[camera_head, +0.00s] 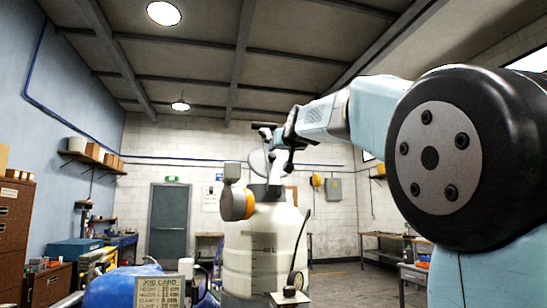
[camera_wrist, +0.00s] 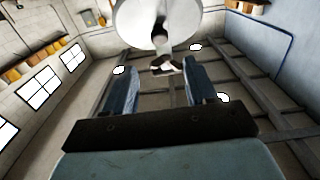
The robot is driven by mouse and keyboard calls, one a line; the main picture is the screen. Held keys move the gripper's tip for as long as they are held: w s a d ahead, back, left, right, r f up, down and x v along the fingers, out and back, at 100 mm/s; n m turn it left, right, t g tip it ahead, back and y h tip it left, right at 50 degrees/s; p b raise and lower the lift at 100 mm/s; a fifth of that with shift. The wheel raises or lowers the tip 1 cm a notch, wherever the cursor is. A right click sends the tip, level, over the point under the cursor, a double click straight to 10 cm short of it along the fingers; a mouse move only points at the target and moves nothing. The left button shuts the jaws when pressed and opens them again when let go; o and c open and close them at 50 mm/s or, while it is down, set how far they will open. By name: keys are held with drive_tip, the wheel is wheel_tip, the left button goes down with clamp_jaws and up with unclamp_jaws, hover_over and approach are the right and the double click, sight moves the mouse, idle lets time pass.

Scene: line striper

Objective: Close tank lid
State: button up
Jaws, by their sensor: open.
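The tank (camera_head: 262,245) is a tall off-white container with a dark neck at its top, standing ahead of me in the head view. Its lid (camera_head: 257,162) is a pale round disc, raised and tilted up above the neck. In the wrist view the lid (camera_wrist: 183,18) fills the top middle, with a dark and light fitting at its lower middle. My gripper (camera_head: 277,143) is beside the raised lid, high above the tank. In the wrist view my gripper (camera_wrist: 161,72) has its fingers apart, with the fitting showing between or beyond them. I cannot tell whether they touch it.
An orange and grey round part (camera_head: 237,204) sits at the tank's upper left. A job card sign (camera_head: 160,291) and a small stand with a gauge (camera_head: 291,292) are in front. A blue object (camera_head: 120,287) is at lower left. Workbenches line the walls.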

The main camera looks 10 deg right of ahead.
sight(273, 155)
drive_tip(key=w, duration=1.2)
